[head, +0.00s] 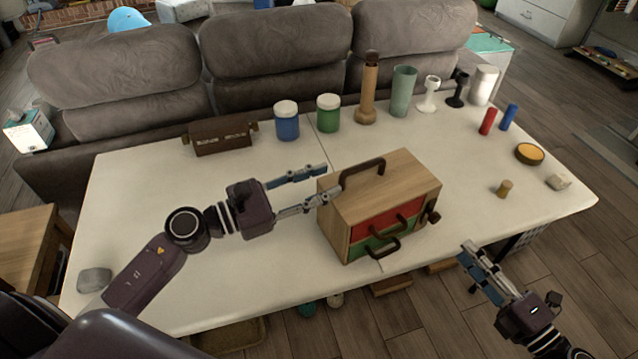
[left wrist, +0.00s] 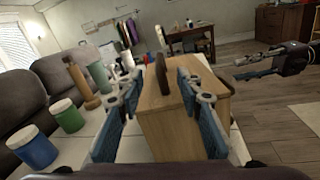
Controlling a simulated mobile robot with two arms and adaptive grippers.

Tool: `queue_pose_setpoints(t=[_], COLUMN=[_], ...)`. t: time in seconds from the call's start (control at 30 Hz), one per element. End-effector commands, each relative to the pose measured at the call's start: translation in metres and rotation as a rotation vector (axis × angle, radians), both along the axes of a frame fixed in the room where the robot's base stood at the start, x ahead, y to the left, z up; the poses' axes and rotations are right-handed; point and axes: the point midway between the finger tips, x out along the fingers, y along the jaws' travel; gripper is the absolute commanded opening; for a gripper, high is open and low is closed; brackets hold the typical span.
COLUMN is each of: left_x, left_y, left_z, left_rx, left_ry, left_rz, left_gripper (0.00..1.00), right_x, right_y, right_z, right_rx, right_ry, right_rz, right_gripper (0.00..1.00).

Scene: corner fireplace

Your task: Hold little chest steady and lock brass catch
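The little chest (head: 385,205) is a wooden box on the white table, with a dark top handle (head: 362,171), a red drawer (head: 395,217) and a green drawer (head: 370,243) with dark pulls. A small dark knob-like part, perhaps the catch (head: 433,216), sits at its right front edge. My left gripper (head: 330,182) is open at the chest's left end; contact is unclear. In the left wrist view the chest (left wrist: 172,130) shows between and beyond its fingers. My right gripper (head: 468,250) is open and empty, right of the chest and apart from it; it also shows in the left wrist view (left wrist: 237,69).
Blue (head: 287,121) and green (head: 328,114) jars, a wooden bottle-like piece (head: 368,90) and a greenish cup (head: 403,92) stand along the back. A dark brown box (head: 222,137) is at back left. Small items lie at right. A sofa (head: 120,85) stands behind.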

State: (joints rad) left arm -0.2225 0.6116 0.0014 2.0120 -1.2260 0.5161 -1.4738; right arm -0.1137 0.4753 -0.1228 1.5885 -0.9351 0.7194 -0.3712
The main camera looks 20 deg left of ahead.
Motion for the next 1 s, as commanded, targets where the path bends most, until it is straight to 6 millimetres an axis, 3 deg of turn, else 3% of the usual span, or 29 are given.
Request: queue_pose_setpoints(t=[0.5, 0.87, 1.0], left_x=[0.049, 0.053, 0.053], left_y=[-0.045, -0.05, -0.05], left_z=[0.001, 0.0, 0.0], left_rx=[0.0, 0.0, 0.0], left_ry=[-0.002, 0.0, 0.0], left_rz=[-0.001, -0.002, -0.002], left_gripper=[0.33, 0.33, 0.21], right_x=[0.0, 0.0, 0.0], right_y=[0.0, 0.0, 0.0], right_z=[0.0, 0.0, 0.0], right_rx=[0.0, 0.0, 0.0], right_ry=[0.0, 0.0, 0.0], right_rz=[0.0, 0.0, 0.0], right_gripper=[0.29, 0.29, 0.29])
